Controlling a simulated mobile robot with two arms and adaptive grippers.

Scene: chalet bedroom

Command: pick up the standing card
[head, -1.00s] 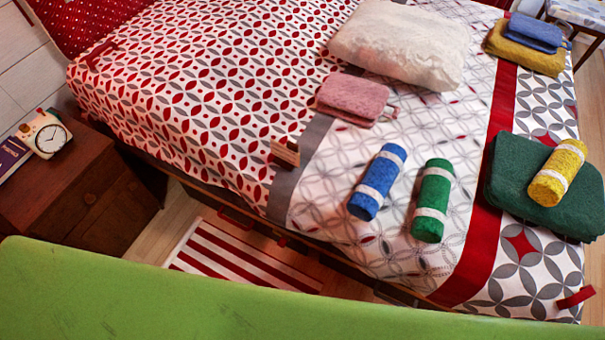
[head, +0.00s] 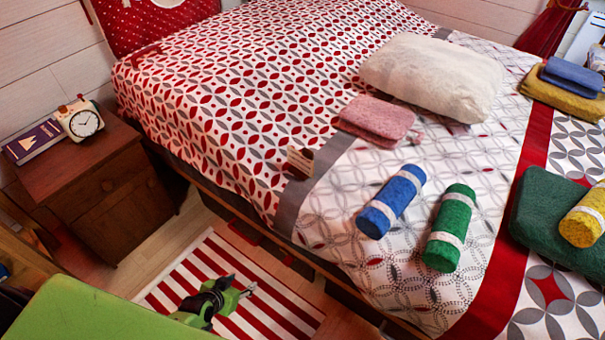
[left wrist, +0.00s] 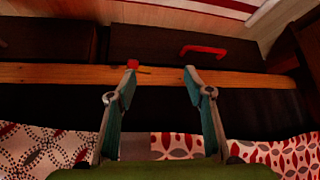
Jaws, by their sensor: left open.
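The standing card (head: 300,161) is a small cream and brown card upright on the bed, beside the grey band of the bedspread, in the head view. My left gripper (head: 247,289) is low over the striped rug, in front of the bed and below the card, well apart from it. In the left wrist view its two fingers (left wrist: 161,68) are spread with nothing between them. They face the wooden bed rail, and I cannot make out the card there. My right gripper is not in view.
Behind the card lie folded pink towels (head: 376,120) and a white pillow (head: 433,77). A blue roll (head: 391,200) and a green roll (head: 450,228) lie to its right. The bed rail (left wrist: 60,74) stands between my gripper and the bed top. A nightstand (head: 85,160) is at left.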

